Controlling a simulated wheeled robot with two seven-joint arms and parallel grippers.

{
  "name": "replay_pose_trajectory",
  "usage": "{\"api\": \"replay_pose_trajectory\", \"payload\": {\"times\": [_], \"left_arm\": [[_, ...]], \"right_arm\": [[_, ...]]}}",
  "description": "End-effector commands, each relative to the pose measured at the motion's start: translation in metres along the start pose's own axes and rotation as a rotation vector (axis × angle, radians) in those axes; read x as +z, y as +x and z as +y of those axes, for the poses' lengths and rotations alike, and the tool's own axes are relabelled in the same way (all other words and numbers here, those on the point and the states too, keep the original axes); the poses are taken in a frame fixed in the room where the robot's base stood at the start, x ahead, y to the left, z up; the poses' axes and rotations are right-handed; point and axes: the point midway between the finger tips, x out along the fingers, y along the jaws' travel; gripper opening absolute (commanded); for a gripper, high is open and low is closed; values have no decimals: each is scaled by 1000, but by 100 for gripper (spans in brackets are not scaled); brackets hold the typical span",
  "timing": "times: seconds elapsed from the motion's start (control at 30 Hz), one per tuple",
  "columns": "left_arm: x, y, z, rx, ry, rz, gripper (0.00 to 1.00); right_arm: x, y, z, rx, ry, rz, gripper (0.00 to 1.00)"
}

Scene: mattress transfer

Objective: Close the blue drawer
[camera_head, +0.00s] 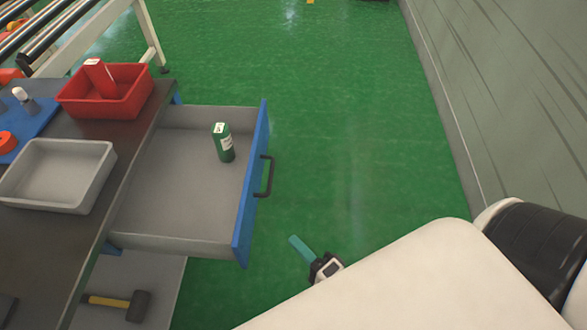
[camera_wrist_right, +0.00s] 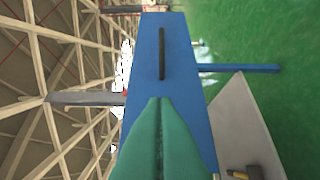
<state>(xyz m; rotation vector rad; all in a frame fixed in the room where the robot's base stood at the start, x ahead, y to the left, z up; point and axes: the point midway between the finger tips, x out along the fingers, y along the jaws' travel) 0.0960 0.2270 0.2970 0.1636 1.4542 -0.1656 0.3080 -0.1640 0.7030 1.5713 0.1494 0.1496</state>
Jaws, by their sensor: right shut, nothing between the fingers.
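The blue drawer stands pulled out from the workbench; its blue front (camera_head: 250,200) carries a black handle (camera_head: 266,176). Contact cannot be told there. My left gripper is not in view.
The dark workbench (camera_head: 125,165) holds a red bin (camera_head: 130,98) and a grey tray (camera_head: 75,145). A hammer (camera_head: 135,305) lies on the shelf below. Green floor (camera_head: 345,120) is open to the right, up to a wall (camera_head: 510,90).

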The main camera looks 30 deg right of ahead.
Motion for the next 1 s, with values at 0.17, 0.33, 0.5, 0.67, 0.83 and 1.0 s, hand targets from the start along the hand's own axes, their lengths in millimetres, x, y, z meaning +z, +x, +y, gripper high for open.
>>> {"api": "replay_pose_trajectory", "payload": {"times": [0.17, 0.33, 0.5, 0.67, 0.83, 1.0], "left_arm": [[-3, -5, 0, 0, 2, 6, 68], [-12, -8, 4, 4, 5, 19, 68], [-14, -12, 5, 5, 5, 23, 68], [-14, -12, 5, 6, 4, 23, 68], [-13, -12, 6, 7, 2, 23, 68], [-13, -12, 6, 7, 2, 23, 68]], "right_arm": [[0, 41, 2, 4, -1, -1, 0], [0, 76, 2, 3, -2, 0, 0], [-20, 91, 0, 0, -1, -1, 0], [-28, 98, 0, -1, -3, 1, 0], [-29, 99, -1, -2, -4, 2, 0], [-29, 99, -1, -2, -4, 1, 0]]}}
